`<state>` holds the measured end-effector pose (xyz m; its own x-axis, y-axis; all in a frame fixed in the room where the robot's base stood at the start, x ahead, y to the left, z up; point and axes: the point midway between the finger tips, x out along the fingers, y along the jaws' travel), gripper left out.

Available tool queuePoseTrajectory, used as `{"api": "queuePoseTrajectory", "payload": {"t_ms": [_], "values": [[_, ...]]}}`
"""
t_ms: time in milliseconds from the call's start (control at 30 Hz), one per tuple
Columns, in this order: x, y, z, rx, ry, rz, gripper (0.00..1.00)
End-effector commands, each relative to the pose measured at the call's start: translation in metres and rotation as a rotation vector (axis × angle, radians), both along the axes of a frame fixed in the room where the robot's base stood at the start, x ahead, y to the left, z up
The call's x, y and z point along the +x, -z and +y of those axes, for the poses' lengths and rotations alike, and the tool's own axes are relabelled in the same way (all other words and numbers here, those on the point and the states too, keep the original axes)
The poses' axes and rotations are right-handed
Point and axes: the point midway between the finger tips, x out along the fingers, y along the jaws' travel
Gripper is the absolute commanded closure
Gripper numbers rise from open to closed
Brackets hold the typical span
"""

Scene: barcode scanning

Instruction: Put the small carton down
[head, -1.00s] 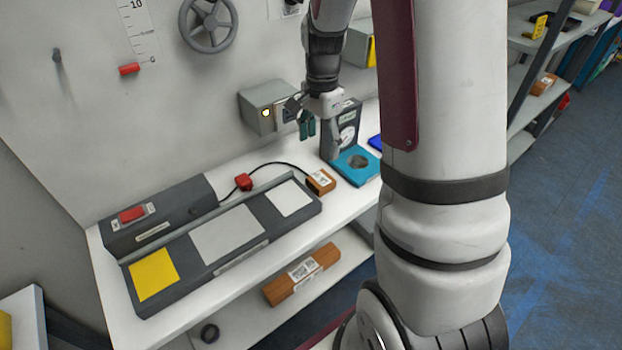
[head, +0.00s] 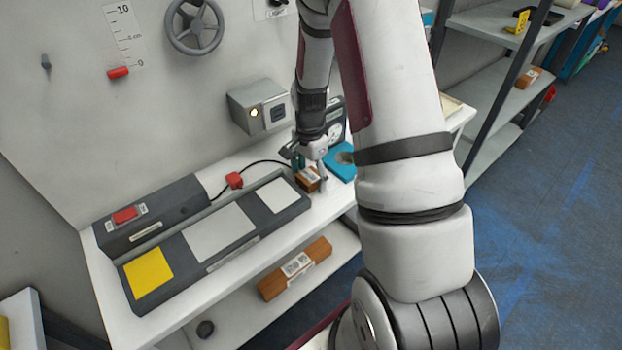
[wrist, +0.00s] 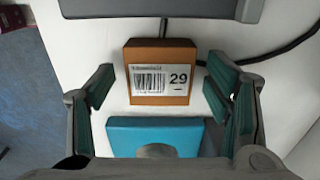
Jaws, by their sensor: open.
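The small carton (head: 308,179) is a brown box with a white barcode label. It rests on the white bench top, just right of the grey scanning station. In the wrist view the carton (wrist: 161,58) lies ahead of and between my open fingers, with the label showing "29" facing the camera. My gripper (head: 308,168) is low over the bench at the carton. In the wrist view my gripper (wrist: 163,92) is open, with clear gaps between the green finger pads and the carton's sides.
A longer brown carton (head: 295,270) lies on the lower shelf.

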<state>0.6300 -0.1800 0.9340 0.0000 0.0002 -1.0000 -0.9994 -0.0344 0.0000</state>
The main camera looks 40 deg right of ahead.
Motion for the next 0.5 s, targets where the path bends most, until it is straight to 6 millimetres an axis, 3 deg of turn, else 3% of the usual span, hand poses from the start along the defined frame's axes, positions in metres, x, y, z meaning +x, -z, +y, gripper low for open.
{"api": "queuePoseTrajectory", "payload": {"t_ms": [267, 500], "values": [[0.0001, 0.0025, -0.0001, 0.000, 0.000, 0.000, 0.28], [0.0000, 0.0024, 0.0000, 0.000, 0.000, 0.000, 0.83]]}}
